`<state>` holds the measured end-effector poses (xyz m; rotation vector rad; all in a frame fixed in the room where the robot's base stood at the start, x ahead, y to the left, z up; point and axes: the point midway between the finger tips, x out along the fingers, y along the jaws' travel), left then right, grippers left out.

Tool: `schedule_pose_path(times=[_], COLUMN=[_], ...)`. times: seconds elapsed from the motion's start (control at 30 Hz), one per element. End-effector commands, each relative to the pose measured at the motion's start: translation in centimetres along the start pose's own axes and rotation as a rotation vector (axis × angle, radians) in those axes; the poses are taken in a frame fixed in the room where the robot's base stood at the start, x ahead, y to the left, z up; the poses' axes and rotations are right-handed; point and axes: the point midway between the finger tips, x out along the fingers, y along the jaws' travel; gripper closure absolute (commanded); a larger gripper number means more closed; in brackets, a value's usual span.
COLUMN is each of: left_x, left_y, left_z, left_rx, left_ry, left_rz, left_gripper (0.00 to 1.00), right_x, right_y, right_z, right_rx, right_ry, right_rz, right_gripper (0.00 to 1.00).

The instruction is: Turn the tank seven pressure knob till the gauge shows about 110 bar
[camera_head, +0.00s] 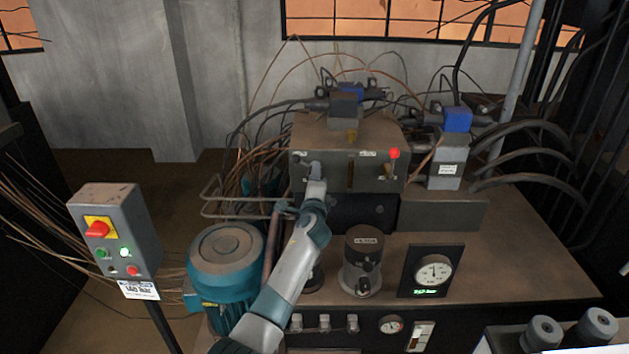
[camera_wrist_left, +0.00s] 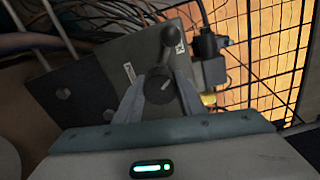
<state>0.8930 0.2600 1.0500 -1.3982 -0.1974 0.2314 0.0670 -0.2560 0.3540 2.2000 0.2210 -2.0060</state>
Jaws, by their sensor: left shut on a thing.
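The pressure knob (camera_wrist_left: 160,87) is a dark round knob with a pale mark line, on the face of a grey metal block (camera_head: 330,132). My left gripper (camera_wrist_left: 158,92) is shut on it, one finger on each side, in the wrist view. In the head view my left arm reaches up to the block's left front, and the left gripper (camera_head: 315,170) hides the knob there. The round white gauge (camera_head: 434,271) stands on a dark panel at the right, its needle pointing roughly upward. The green digits (camera_head: 426,291) under it are too small to read surely. My right gripper is not in view.
A red-tipped lever (camera_head: 394,154) is at the block's right. A teal motor (camera_head: 228,262) and a dark cylinder (camera_head: 362,262) flank my arm. A control box (camera_head: 115,230) with a red switch stands at the left. Hoses and wires crowd behind; the bench top at the right is mostly clear.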

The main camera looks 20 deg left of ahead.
Motion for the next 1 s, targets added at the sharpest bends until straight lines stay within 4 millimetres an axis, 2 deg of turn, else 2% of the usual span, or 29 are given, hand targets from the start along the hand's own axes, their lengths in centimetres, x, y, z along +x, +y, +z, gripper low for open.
schedule_pose_path(times=[0.37, 0.4, 0.43, 0.47, 0.8, 1.0], left_x=[-0.04, -0.03, -0.03, -0.03, -0.09, -0.88], left_y=[0.16, 0.16, 0.16, 0.14, 0.05, 0.07], left_z=[-0.02, -0.02, -0.02, -0.02, -0.01, -0.02], left_rx=[-0.006, -0.006, -0.005, -0.006, -0.005, -0.006], left_ry=[0.0, 0.0, 0.0, 0.0, 0.0, 0.0], left_rz=[0.003, 0.003, 0.003, 0.002, 0.001, 0.0], left_gripper=[0.87, 0.55, 0.48, 0.46, 0.46, 0.46], right_x=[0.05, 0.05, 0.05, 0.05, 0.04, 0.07], right_y=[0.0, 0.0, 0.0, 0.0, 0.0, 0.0], right_z=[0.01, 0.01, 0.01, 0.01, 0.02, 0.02], right_rx=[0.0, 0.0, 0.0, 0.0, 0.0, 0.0], right_ry=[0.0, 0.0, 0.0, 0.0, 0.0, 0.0], right_rz=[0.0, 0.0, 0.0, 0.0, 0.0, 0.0], right_gripper=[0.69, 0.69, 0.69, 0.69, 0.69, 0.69])
